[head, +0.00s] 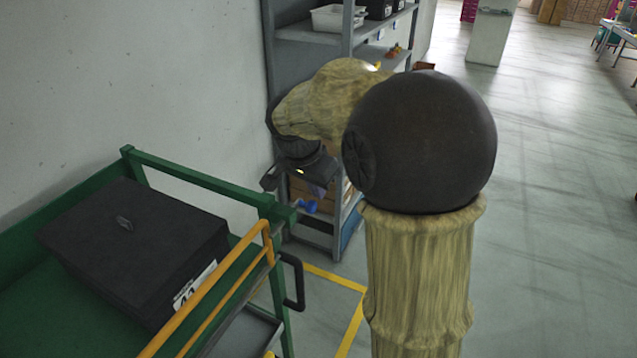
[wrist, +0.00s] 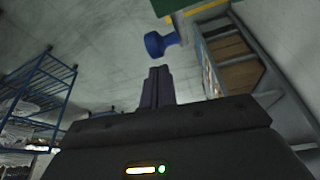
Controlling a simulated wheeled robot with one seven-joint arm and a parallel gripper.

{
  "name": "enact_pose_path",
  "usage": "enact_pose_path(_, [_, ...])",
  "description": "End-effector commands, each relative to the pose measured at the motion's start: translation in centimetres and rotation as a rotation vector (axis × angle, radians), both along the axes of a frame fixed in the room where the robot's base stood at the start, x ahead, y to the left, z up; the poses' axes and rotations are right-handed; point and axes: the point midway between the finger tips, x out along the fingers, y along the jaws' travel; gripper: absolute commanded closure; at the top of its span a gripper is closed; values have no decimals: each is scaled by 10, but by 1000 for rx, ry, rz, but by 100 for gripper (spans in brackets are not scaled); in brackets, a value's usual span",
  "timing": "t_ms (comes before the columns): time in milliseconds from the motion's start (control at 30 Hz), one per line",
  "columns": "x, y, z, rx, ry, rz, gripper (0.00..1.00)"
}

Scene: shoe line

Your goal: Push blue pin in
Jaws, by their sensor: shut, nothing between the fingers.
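The blue pin (wrist: 160,43) shows in the wrist view as a blue knob with a round, wider end, just beyond my fingertips. A small gap seems to lie between them, and nothing shows that they touch. My gripper (wrist: 158,70) has its two dark fingers together, with nothing between them. In the head view my gripper (head: 268,181) points down and left in front of the grey shelf rack. A small blue thing (head: 305,206) shows below it at the rack; I cannot tell if it is the same pin. What the pin sits in is not clear.
The grey shelf rack (head: 348,45) stands against the wall behind my arm, with bins and boxes. A green cart (head: 190,178) with a black box (head: 135,240) and a yellow rail (head: 205,292) stands at left. Open floor (head: 550,200) lies to the right.

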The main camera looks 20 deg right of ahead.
Motion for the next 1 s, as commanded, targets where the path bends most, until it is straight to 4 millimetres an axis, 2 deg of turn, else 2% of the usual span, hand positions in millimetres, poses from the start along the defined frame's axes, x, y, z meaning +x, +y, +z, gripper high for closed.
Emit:
enact_pose_path(167, [12,-24,19,-1,-2,-6,100])
enact_pose_path(600, [-5,9,93,0,-7,12,100])
enact_pose_path(767, [-9,12,106,-1,-4,10,100])
enact_pose_path(1000, [-9,8,107,-1,-3,1,100])
